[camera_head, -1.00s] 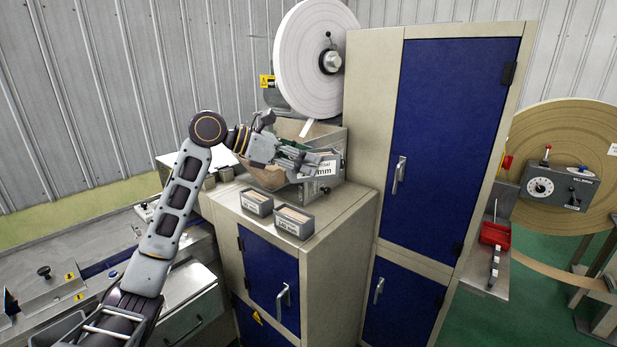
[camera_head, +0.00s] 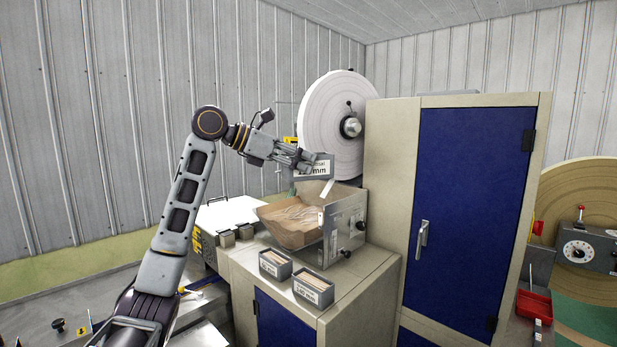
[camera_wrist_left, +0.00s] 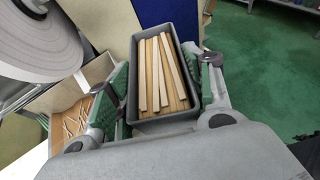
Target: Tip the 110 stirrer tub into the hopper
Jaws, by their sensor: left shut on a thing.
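My left gripper (camera_head: 303,161) is shut on a grey tub (camera_head: 322,168) and holds it in the air above the hopper. Its white label ends in "mm"; the number is partly hidden. In the left wrist view the tub (camera_wrist_left: 165,124) sits between the green-padded fingers, upright or nearly so, with several pale wooden sticks inside. The hopper (camera_head: 346,222) is a steel box with a brown sloping chute holding loose sticks, on a beige cabinet; its chute also shows in the left wrist view (camera_wrist_left: 70,104), below and left of the tub. My right gripper is not in view.
Two small grey tubs of sticks, one (camera_head: 275,265) beside the other (camera_head: 313,288), stand on the cabinet top in front of the hopper. A large white paper reel (camera_head: 328,110) stands close behind the held tub. A tall blue-doored cabinet (camera_head: 465,200) rises at the right.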

